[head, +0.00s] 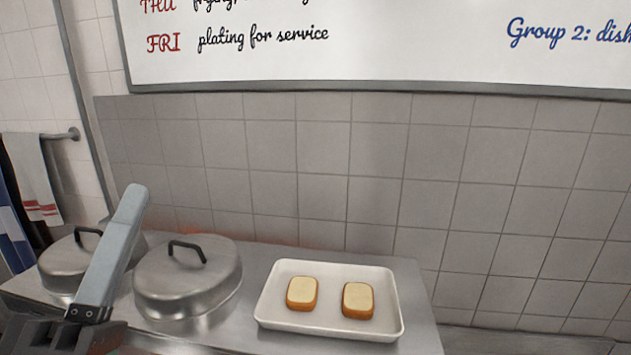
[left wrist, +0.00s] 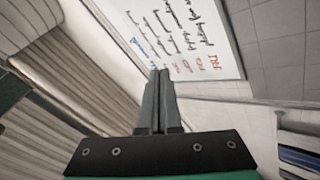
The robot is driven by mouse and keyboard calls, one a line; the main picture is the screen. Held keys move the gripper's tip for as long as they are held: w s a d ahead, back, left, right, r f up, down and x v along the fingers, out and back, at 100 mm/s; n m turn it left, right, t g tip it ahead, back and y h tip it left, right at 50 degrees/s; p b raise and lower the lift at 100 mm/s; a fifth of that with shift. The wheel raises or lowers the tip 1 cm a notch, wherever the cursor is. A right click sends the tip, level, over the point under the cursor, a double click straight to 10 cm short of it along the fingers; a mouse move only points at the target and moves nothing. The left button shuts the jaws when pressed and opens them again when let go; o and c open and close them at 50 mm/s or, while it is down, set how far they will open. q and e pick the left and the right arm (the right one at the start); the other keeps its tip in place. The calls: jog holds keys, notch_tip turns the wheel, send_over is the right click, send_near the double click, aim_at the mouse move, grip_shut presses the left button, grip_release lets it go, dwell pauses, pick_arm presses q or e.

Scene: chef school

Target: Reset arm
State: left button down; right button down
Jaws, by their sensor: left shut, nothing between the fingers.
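My left gripper (head: 133,200) comes in at the lower left of the head view, its fingers pointing up in front of the metal lids. In the left wrist view the two fingers of my left gripper (left wrist: 159,75) are together with nothing between them. That view looks up past them at a whiteboard and the ceiling. My right gripper is in neither view.
A white tray (head: 270,312) with two bread slices (head: 302,293) (head: 358,300) sits on the steel counter (head: 232,328). Two domed metal lids (head: 190,280) (head: 62,262) with black handles stand left of it. A tiled wall (head: 350,160) rises behind, below a whiteboard (head: 400,55). A towel (head: 35,180) hangs at left.

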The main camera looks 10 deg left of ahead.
pick_arm(q)
jog(key=s+d+r+m+h+p, duration=0.1)
jog(key=d+r+m+h+p, duration=0.1)
jog(key=r+m+p, duration=0.4)
jog(key=s+d+r+m+t+h+p, duration=0.1)
jog(key=s+d+r+m+h+p, duration=0.1)
jog(key=r+m+p, duration=0.4)
notch_tip(320, 180, up, 5)
jog(key=m+h, duration=0.1)
jog(key=m, duration=0.2)
jog(key=shift+r+t, duration=0.1)
jog(key=shift+t, duration=0.2)
dwell(1.2)
